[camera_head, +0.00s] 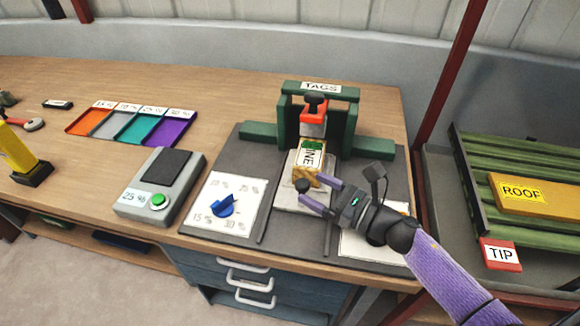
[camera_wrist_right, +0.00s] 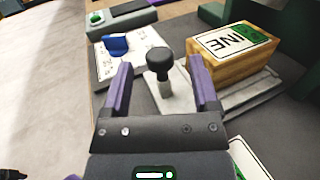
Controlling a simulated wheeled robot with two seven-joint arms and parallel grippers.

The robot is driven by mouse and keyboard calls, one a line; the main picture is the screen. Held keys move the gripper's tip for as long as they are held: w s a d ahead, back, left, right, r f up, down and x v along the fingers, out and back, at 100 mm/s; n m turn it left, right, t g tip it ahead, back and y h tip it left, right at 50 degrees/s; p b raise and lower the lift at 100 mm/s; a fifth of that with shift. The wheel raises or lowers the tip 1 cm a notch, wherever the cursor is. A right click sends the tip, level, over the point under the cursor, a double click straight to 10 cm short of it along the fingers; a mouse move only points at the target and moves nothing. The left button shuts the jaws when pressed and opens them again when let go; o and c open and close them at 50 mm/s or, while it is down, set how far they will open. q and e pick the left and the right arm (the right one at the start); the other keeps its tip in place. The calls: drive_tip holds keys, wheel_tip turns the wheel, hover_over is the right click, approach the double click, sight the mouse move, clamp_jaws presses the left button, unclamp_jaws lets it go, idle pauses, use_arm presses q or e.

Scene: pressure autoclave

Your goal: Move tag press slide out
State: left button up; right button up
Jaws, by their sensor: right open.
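The green tag press (camera_head: 318,110) stands on a dark mat at the table's back, labelled TAGS, with a red and black press head. Its pale slide (camera_head: 302,199) lies in front and carries a wooden block (camera_head: 306,160) with a white and green label. The slide's black knob (camera_head: 303,186) stands at its near end. My right gripper (camera_head: 320,190) is open at the knob. In the wrist view the knob (camera_wrist_right: 159,62) stands between the two purple fingers (camera_wrist_right: 160,88), with gaps on both sides. The block (camera_wrist_right: 235,55) sits behind it. My left gripper is not in view.
A white dial plate with a blue knob (camera_head: 224,206) lies left of the slide. A grey box with a green button (camera_head: 158,200) and coloured trays (camera_head: 140,127) are further left.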

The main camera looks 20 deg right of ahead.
sight(294, 200)
drive_tip(key=x, duration=0.5)
drive_tip(key=shift+w+a, duration=0.15)
drive_tip(key=shift+w, duration=0.05)
clamp_jaws()
idle(1.1)
